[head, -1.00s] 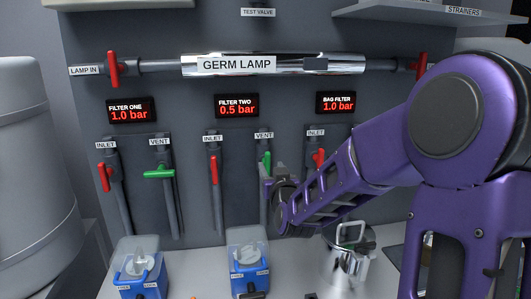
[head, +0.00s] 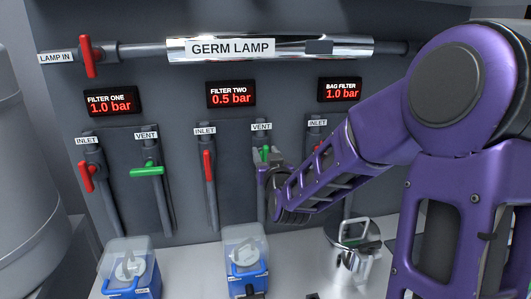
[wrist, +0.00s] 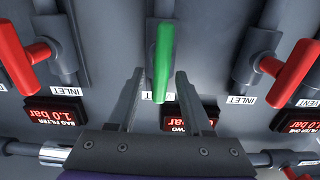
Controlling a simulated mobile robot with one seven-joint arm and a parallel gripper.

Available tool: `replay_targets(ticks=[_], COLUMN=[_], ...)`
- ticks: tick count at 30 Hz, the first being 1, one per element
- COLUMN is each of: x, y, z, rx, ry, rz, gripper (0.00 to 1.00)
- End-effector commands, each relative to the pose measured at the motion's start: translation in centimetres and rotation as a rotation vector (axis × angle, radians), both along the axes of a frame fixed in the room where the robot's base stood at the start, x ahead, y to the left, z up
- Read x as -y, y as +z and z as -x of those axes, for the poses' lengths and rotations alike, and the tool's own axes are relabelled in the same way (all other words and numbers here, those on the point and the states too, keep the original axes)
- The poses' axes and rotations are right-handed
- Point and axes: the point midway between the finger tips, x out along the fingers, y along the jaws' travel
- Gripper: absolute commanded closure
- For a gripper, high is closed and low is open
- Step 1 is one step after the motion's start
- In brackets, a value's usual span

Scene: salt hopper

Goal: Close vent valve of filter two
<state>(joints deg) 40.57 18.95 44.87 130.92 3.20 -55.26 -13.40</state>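The green vent valve handle of filter two (head: 264,155) is on its pipe under the VENT label, lying along the pipe. In the wrist view, which shows the panel upside down, this green handle (wrist: 162,55) is at the centre. My gripper (head: 268,166) is at the handle, and my arm partly hides the pipe. In the wrist view my gripper (wrist: 160,73) is open, with one finger on each side of the handle and visible gaps. The filter two display (head: 231,94) reads 0.5 bar.
Filter two's red inlet handle (head: 208,165) is to the left. Filter one's green vent handle (head: 147,170) lies crosswise to its pipe. The bag filter's red inlet handle (wrist: 292,68) flanks the gripper. Blue filter housings (head: 246,262) and a steel pot (head: 352,262) stand below.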

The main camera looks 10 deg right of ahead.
Motion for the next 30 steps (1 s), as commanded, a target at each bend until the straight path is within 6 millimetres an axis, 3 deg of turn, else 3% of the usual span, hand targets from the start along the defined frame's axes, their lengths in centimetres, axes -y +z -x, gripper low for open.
replay_targets(ticks=[1, 9, 22, 30], x=[0.01, 0.01, 0.05, 0.34], y=[0.00, 0.01, 0.02, -0.05], z=[0.00, -0.01, -0.02, -0.03], rx=[0.000, 0.000, 0.001, 0.003], ry=[0.000, 0.000, 0.000, -0.001], rz=[0.000, 0.000, -0.019, -0.145], gripper=[0.52, 1.00, 1.00, 1.00])
